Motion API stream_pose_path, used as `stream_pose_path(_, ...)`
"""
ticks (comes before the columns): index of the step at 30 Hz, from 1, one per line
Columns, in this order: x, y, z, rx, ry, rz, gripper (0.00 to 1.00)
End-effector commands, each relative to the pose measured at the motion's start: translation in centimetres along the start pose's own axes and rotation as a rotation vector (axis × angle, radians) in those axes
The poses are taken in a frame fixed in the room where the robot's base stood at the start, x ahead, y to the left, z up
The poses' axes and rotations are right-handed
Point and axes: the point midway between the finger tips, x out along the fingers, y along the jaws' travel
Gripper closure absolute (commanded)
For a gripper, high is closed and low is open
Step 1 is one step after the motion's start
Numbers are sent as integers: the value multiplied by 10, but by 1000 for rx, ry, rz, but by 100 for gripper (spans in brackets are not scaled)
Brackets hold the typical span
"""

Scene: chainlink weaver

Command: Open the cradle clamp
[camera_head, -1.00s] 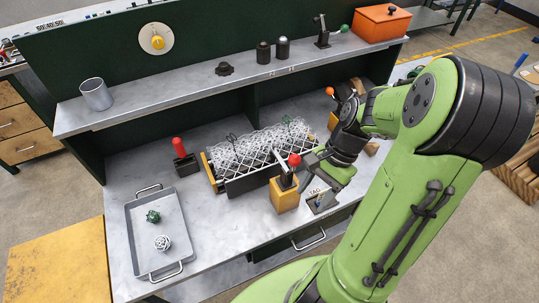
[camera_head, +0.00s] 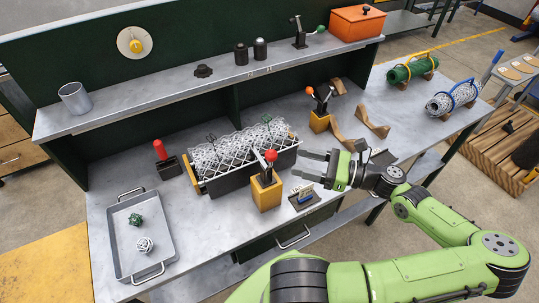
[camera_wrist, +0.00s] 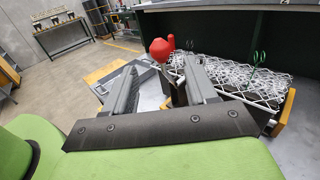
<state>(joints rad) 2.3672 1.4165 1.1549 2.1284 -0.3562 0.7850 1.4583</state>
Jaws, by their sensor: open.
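The cradle (camera_head: 235,182) is a long dark trough with yellow ends, filled with white wire mesh. At its front stands a clamp on a yellow block (camera_head: 266,192), with a lever topped by a red ball knob (camera_head: 271,156). My gripper (camera_head: 300,164) is open and empty, to the right of the knob, with its fingers pointing left toward it. In the wrist view the red knob (camera_wrist: 161,49) appears between and beyond the open fingers (camera_wrist: 160,66). I see no contact; the clamp's lower part is partly hidden by the fingers there.
A second yellow-based clamp with an orange knob (camera_head: 309,90) stands behind right. A small dark plate with a blue item (camera_head: 304,199) lies below my gripper. A red-handled tool (camera_head: 160,150) and a grey tray (camera_head: 166,222) are left. A shelf (camera_head: 215,88) runs behind.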

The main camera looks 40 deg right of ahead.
Motion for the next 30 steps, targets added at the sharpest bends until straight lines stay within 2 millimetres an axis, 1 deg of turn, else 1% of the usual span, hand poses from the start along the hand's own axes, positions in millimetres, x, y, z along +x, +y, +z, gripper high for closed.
stream_pose_path(1,14,2,0,0,-2,7,43)
stream_pose_path(3,31,1,0,0,-2,7,43)
stream_pose_path(6,55,1,0,-1,-2,7,43)
stream_pose_path(9,74,1,-1,0,-1,5,43)
stream_pose_path(12,86,1,-1,0,0,4,43)
stream_pose_path(14,89,1,-1,0,1,3,43)
stream_pose_path(21,90,0,-1,0,2,0,43)
stream_pose_path(23,90,0,-1,0,2,0,51)
stream_pose_path(30,90,0,-1,0,2,1,88)
